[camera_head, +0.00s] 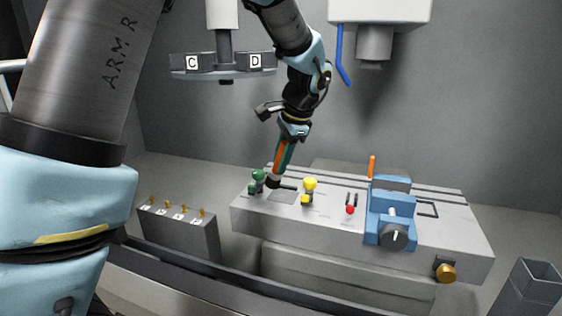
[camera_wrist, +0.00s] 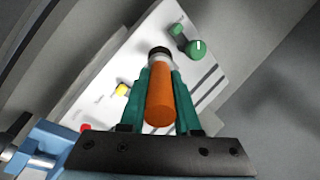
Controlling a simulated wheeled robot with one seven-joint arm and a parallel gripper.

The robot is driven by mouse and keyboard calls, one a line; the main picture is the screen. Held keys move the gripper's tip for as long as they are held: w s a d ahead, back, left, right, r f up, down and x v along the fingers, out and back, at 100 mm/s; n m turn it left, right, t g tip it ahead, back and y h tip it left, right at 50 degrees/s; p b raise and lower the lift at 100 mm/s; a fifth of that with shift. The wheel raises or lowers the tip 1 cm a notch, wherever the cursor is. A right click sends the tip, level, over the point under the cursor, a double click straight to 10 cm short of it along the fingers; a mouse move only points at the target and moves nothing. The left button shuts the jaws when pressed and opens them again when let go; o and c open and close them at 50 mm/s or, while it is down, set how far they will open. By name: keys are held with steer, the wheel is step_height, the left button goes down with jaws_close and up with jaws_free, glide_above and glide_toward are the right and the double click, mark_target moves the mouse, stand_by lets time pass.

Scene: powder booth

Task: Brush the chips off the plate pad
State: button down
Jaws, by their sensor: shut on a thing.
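My gripper (camera_head: 281,158) points down over the left part of the grey machine table (camera_head: 330,215). Its green fingers are shut on an orange-handled brush (camera_wrist: 160,103). The brush's dark and pale lower end (camera_head: 273,182) is down at the table top, beside a lighter square patch (camera_head: 286,197) that looks like the plate pad. I cannot tell whether the brush touches the pad. In the wrist view the brush's far end hides the surface behind it. No chips can be made out in either view.
A green knob (camera_head: 258,175) and yellow knob (camera_head: 310,184) flank the brush. A red knob (camera_head: 350,209) and blue vise (camera_head: 390,212) stand to the right. A carousel (camera_head: 222,74) marked C and D hangs above. A pegged block (camera_head: 178,228) stands front left, an open bin (camera_head: 530,292) front right.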

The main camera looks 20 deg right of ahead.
mark_target(281, 145)
steer(key=shift+r, duration=0.35)
steer(key=shift+r, duration=0.1)
step_height(281, 145, up, 3)
steer(key=p, duration=0.2)
steer(key=shift+p, duration=0.4)
steer(key=shift+w+f+b, duration=0.1)
steer(key=shift+f+b, duration=0.8)
steer(key=shift+f, duration=0.1)
steer(key=shift+h, duration=0.3)
